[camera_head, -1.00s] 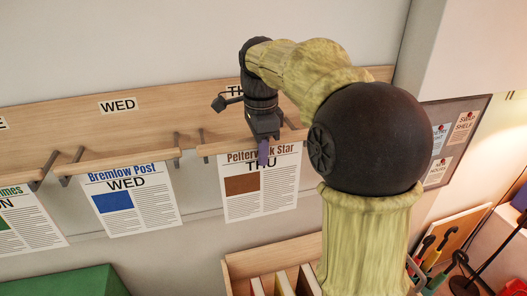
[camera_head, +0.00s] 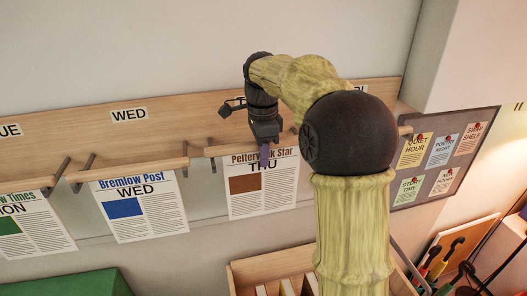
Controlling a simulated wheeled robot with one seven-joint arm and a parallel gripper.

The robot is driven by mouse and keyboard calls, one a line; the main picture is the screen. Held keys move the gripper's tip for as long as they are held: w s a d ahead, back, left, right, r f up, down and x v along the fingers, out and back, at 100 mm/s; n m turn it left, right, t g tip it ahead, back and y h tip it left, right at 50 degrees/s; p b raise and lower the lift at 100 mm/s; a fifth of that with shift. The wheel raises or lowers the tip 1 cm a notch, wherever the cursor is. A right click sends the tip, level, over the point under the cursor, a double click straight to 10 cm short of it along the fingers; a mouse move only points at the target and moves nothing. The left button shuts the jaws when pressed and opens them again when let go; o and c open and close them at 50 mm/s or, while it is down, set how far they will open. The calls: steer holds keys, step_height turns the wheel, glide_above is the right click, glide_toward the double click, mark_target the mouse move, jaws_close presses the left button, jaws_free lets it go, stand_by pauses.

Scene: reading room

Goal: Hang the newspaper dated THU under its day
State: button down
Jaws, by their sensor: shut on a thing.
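The THU newspaper, Pelterwick Star (camera_head: 262,187), has a brown picture block and hangs from a wooden rod (camera_head: 222,150). My gripper (camera_head: 264,152) is shut on this rod near its middle, and a purple finger shows in front of the paper's title. The rod is level, close to the hooks (camera_head: 212,163) below the wooden board (camera_head: 190,115). Whether it rests in them I cannot tell. The day label above (camera_head: 235,102) is mostly hidden by my wrist. The WED newspaper, Bremlow Post (camera_head: 138,208), hangs to the left under the WED label (camera_head: 129,115).
A MON newspaper (camera_head: 30,225) hangs farther left. My arm covers the board's right part. A pinned notice board (camera_head: 440,155) is on the right wall. A wooden bin with dividers (camera_head: 275,265), a green box (camera_head: 70,284) and an umbrella stand area (camera_head: 440,255) are below.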

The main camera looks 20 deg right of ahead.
steer(key=shift+f, duration=0.6)
steer(key=c, duration=1.2)
jaws_free()
step_height(320, 180, up, 18)
steer(key=p, duration=0.1)
steer(key=shift+f, duration=0.25)
steer(key=shift+f, duration=0.1)
